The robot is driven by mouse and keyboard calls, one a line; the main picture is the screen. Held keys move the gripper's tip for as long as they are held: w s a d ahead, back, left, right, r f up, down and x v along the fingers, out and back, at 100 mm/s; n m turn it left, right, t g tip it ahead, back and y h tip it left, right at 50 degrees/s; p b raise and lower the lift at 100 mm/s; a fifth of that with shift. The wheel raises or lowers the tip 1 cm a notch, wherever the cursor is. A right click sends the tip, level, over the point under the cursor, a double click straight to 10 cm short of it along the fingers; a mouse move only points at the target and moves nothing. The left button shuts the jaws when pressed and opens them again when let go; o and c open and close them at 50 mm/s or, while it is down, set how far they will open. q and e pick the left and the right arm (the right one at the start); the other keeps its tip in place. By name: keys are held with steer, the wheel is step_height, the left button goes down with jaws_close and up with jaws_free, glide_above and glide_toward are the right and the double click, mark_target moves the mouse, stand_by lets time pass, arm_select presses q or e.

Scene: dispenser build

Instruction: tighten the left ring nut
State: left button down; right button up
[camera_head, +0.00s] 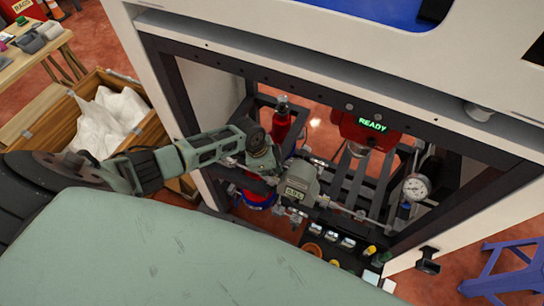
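My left gripper (263,158) reaches in from the left into the open bay of the white machine. It is next to the upper left side of a grey-green meter (298,190) with a small lit display. The fingertips are small and dark against the pipework, so I cannot tell whether they are open or shut, or whether they touch anything. I cannot make out the left ring nut; the gripper and the meter's fittings crowd that spot. A thin pipe runs from the meter rightward to a round pressure gauge (416,187). My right gripper is not in view.
The machine's dark frame (300,88) borders the bay above. A red unit (372,128) showing READY and a red bottle (282,120) stand inside. A black tray (345,250) with small parts lies below. A wooden crate (60,135) with white bags stands at left, a blue stool (510,262) at right.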

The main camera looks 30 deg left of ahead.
arm_select(q)
steer(key=shift+s+f+p, duration=0.15)
steer(key=shift+s+p, duration=0.25)
steer(key=shift+s, duration=0.1)
stand_by(0.8)
steer(key=shift+r, duration=0.2)
steer(key=shift+r+p, duration=0.45)
steer(key=shift+p, duration=0.15)
step_height(320, 180, up, 6)
steer(key=p, duration=0.5)
steer(key=shift+p, duration=0.3)
stand_by(0.5)
